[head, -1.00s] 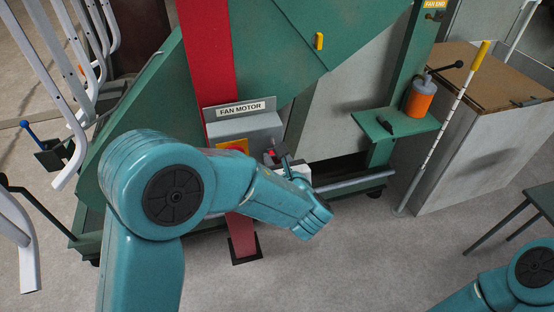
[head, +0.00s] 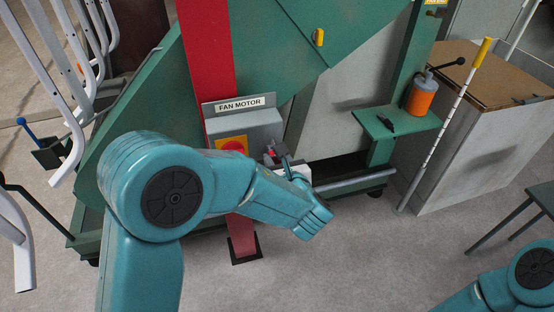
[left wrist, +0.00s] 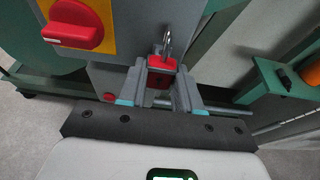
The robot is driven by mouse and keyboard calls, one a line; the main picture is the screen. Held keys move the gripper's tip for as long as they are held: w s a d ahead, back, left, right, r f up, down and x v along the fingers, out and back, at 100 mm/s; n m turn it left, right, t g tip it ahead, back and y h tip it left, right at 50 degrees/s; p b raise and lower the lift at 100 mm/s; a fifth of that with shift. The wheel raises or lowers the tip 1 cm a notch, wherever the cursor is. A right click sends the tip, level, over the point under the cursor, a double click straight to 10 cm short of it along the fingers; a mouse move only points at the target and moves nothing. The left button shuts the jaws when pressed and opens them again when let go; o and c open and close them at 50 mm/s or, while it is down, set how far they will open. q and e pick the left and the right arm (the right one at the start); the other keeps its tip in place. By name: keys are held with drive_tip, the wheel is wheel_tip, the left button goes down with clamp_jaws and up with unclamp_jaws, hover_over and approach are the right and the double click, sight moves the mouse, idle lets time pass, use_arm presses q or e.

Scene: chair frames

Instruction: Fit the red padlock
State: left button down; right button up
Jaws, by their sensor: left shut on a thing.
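The red padlock (left wrist: 162,66) is between the fingers of my left gripper (left wrist: 162,80), which is shut on it; its metal shackle (left wrist: 167,42) points up. In the left wrist view the shackle overlaps the right edge of the grey switch box; I cannot tell whether it passes through anything. A red rotary switch (left wrist: 76,28) on a yellow plate is up and left of the padlock. In the head view the FAN MOTOR box (head: 262,127) is just beyond my left gripper (head: 279,161), with the padlock a small red spot. My right gripper is out of frame.
A red post (head: 207,50) stands behind the box, on a green machine frame. A green shelf (head: 410,122) with an orange container (head: 421,97) is to the right. A white pole with a yellow top (head: 460,92) leans by a grey cabinet. The floor in front is clear.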

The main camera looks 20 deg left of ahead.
use_arm(q)
wheel_tip(320, 180, down, 3)
drive_tip(key=b, duration=0.2)
drive_tip(key=shift+b, duration=0.3)
drive_tip(key=c, duration=0.7)
unclamp_jaws()
drive_tip(key=shift+c, duration=0.4)
drive_tip(key=s+d, duration=0.5)
drive_tip(key=s, duration=0.2)
drive_tip(key=shift+s+b, duration=0.25)
drive_tip(key=shift+b, duration=0.15)
drive_tip(key=shift+f, duration=0.15)
